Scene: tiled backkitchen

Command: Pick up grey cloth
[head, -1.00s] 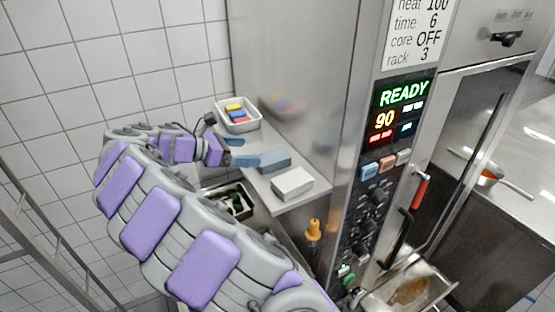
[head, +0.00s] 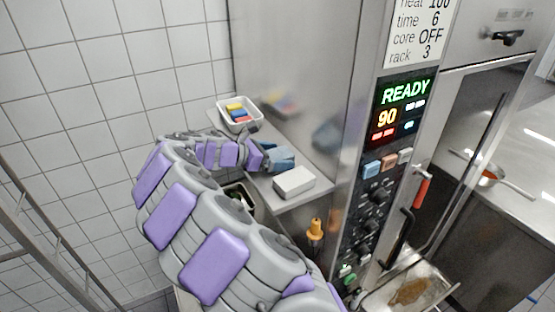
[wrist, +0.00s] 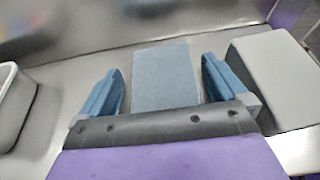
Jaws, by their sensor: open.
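The grey cloth (wrist: 165,77) is a flat blue-grey rectangular block shape on the steel shelf. In the wrist view it lies between the two blue fingers of my gripper (wrist: 162,88), with a gap on each side. My gripper is open, one finger to the left of the cloth and one to the right. The cloth's near end is hidden behind the gripper's dark edge. In the head view my gripper (head: 281,158) is over the shelf and covers most of the cloth, so I cannot tell the two apart there.
A white block (head: 294,181) lies just right of the gripper; it also shows in the wrist view (wrist: 270,85). A white tray (head: 239,113) with coloured pieces stands at the shelf's far end. The steel oven wall (head: 300,70) rises close behind the shelf (head: 309,195).

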